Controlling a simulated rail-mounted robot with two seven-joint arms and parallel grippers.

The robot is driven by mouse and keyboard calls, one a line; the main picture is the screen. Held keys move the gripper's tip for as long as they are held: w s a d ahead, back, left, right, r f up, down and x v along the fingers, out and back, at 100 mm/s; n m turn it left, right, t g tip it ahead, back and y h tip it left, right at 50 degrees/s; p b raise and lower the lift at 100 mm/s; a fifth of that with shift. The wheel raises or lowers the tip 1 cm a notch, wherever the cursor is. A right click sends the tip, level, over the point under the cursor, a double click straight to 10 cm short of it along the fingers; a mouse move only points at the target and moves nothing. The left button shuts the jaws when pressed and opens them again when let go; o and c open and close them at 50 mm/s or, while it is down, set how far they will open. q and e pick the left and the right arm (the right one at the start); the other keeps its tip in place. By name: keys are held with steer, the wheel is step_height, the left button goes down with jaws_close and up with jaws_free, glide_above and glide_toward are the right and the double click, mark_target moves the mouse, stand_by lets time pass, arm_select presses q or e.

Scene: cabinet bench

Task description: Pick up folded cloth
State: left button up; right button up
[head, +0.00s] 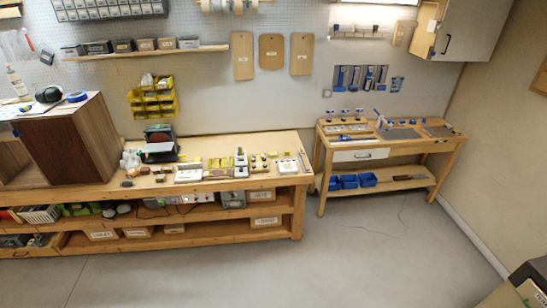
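I cannot clearly make out a folded cloth in the head view; the items on the benches are small. A flat grey piece (399,133) lies on the right bench, and a small dark reddish item (408,177) lies on that bench's lower shelf. I cannot tell whether either is cloth. Neither of my grippers shows in the head view.
The long wooden bench (285,187) carries many small tools and blocks. A brown cabinet (69,140) stands at its left. The smaller right bench (327,157) has blue bins (348,181) below. The grey floor (300,265) in front is clear.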

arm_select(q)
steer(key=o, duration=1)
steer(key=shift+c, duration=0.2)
